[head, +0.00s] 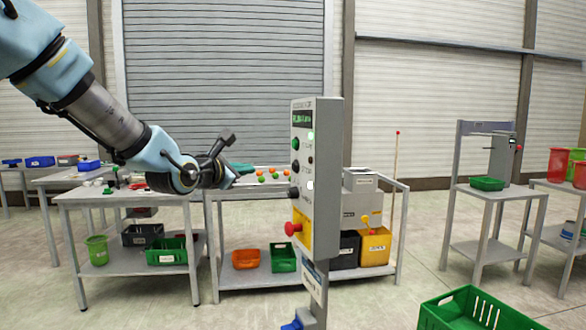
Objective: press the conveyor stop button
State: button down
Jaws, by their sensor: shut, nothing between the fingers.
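A grey control box (319,180) stands upright on a post in the middle of the head view. Its left-facing panel has a small display (302,118) at the top. Below are a green button (295,143), a black button (294,167) and another dark button (293,193). A red mushroom button (292,228) sticks out from a yellow plate at the bottom. The labels are too small to read surely, so I cannot tell which button is the conveyor stop. My gripper (230,172) is shut and empty, left of the box at about black-button height, apart from the panel.
Behind is a bench (225,198) with small orange and green balls; bins sit on its lower shelf. Another bench (130,197) stands left. A green crate (470,312) is at the front right. A grey stand (490,192) stands right. Open floor lies between.

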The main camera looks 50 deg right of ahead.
aim_at(295, 166)
jog(key=s+d+b, duration=0.3)
jog(key=d+b, duration=0.1)
jog(key=d, duration=0.3)
jog(key=shift+s+d, duration=0.4)
dwell(1.8)
jog(key=shift+s+d, duration=0.2)
jog(key=shift+d, duration=0.2)
jog(key=shift+s+d+b, duration=0.2)
jog(key=shift+d+b, duration=0.1)
jog(key=shift+d, duration=0.1)
dwell(0.6)
dwell(0.4)
jog(key=shift+w+a, duration=0.35)
jog(key=shift+a, duration=0.45)
